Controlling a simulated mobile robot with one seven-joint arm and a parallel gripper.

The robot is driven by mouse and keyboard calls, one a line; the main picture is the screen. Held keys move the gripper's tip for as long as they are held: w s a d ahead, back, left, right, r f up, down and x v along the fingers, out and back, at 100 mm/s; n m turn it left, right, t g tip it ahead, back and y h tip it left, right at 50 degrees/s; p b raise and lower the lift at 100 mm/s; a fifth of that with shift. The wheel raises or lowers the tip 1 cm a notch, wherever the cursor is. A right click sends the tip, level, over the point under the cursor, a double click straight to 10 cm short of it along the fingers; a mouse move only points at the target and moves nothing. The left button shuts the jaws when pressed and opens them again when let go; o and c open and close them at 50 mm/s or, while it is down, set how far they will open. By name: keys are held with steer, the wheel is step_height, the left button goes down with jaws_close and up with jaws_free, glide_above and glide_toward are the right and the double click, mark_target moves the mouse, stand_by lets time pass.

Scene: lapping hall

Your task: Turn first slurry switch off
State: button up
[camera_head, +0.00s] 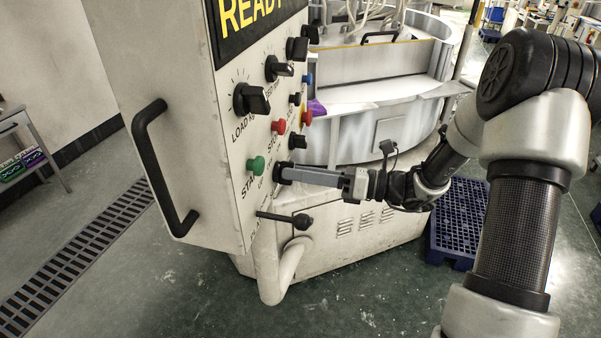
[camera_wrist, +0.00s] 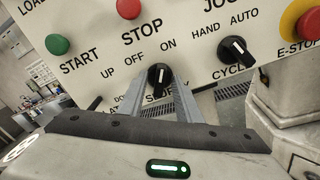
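The slurry switch (camera_wrist: 158,76) is a round black knob with a light pointer mark, below the OFF and ON labels on the pale control panel (camera_wrist: 110,75). Its pointer looks close to upright; I cannot tell for sure which label it marks. My gripper (camera_wrist: 165,88) is at this knob, with one grey finger on each side and a gap showing between them. I cannot tell whether the fingertips touch it. In the head view my gripper (camera_head: 290,173) reaches the panel from the right, and its fingertips hide part of the switch (camera_head: 283,172).
A green START button (camera_head: 256,165), a red STOP button (camera_head: 279,127) and another black selector (camera_wrist: 236,50) are close by. A red emergency stop (camera_wrist: 309,25) is at the right. A black lever (camera_head: 290,219) sticks out below. A blue pallet (camera_head: 458,220) lies on the floor.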

steer(key=shift+c, duration=0.4)
jaws_close()
steer(key=shift+n, duration=0.3)
steer(key=shift+s+f+n+b, duration=0.1)
steer(key=shift+n+b, duration=1.7)
steer(key=shift+n, duration=1)
steer(key=shift+s+n+b, duration=0.1)
steer(key=shift+n+b, duration=1.7)
steer(key=shift+n, duration=1)
